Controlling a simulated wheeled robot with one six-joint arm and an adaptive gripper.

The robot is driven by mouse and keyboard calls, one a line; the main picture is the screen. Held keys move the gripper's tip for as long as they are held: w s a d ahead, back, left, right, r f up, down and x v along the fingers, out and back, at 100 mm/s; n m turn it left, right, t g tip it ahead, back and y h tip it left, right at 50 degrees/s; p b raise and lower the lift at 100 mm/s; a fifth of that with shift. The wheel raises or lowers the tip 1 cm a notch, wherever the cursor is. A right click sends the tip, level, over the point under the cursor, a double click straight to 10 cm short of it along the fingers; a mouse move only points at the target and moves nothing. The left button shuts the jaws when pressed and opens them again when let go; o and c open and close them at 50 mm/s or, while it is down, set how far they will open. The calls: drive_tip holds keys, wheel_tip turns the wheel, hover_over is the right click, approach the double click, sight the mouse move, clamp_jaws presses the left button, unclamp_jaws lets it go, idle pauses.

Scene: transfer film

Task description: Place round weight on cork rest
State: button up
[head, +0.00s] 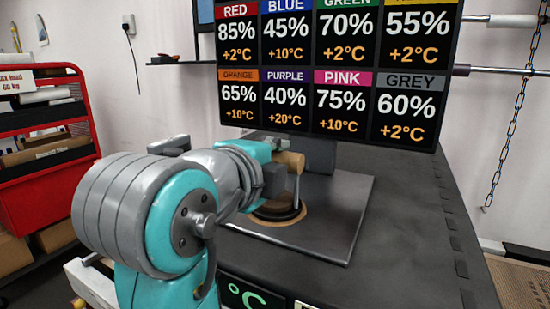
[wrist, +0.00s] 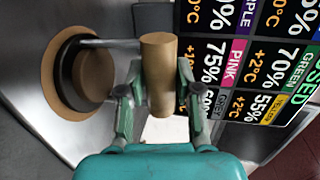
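The round weight has a dark disc base (wrist: 88,72), a thin metal rod and a brown cylindrical handle (wrist: 158,70). In the head view its handle (head: 292,160) shows beside my gripper, with the dark base (head: 277,209) below. The cork rest (wrist: 62,92) is a tan ring around the dark base; its edge also shows in the head view (head: 283,221). The base appears to sit on the cork, slightly off centre in the wrist view. My gripper (wrist: 160,88) has its fingers close on both sides of the handle and looks shut on it.
The cork lies on a grey metal plate (head: 340,215) on a dark bench (head: 420,220). A large display panel (head: 335,70) stands close behind the weight. A red rack (head: 45,150) is at the left, and a chain (head: 512,125) hangs at the right. The bench's right side is clear.

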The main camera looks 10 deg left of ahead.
drive_tip(key=shift+o, duration=1)
drive_tip(key=shift+r, duration=0.15)
drive_tip(key=v, duration=1.2)
